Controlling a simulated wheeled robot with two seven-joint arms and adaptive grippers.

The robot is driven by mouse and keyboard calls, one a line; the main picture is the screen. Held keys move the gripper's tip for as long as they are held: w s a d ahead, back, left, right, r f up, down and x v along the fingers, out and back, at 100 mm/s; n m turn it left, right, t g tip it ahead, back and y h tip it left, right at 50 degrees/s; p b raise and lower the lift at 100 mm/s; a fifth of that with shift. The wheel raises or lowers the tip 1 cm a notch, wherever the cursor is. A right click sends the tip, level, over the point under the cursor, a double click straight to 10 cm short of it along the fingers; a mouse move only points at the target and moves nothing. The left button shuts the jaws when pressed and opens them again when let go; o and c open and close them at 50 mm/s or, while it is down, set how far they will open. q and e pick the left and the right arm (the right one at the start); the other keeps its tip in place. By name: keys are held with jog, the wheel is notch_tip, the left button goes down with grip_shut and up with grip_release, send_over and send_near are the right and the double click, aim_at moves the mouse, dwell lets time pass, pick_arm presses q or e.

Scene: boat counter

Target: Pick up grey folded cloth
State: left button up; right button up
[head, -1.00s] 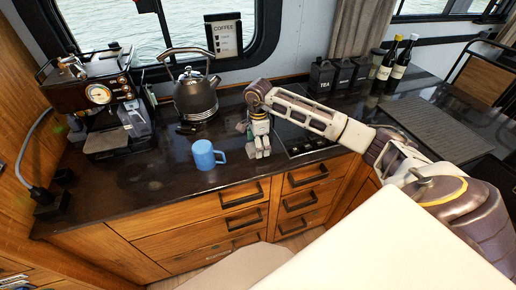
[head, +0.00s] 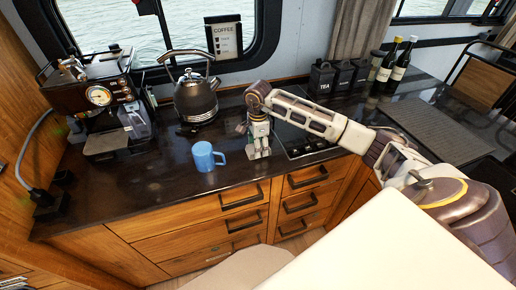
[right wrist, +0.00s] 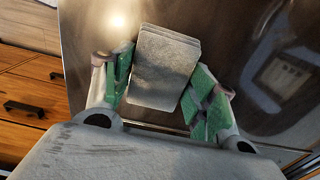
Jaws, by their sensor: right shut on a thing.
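The grey folded cloth (right wrist: 163,68) is a small stack of flat layers on the dark counter in the right wrist view. My right gripper (right wrist: 166,92) has its green-padded fingers on either side of the cloth and is shut on it. In the head view my right gripper (head: 258,152) points down at the counter, to the right of the blue mug. The cloth is hidden or too small to make out there. My left gripper is not in view.
A blue mug (head: 206,156) stands close left of my right gripper. A kettle (head: 196,98) and a coffee machine (head: 95,90) are further left. A dark cooktop (head: 305,140) lies to the right, with black canisters (head: 340,76) behind. The counter's front left is clear.

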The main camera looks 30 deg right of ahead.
jog(key=shift+r, duration=0.1)
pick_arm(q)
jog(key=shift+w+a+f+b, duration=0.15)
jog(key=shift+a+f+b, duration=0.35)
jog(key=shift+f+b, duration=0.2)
pick_arm(e)
notch_tip(320, 180, up, 10)
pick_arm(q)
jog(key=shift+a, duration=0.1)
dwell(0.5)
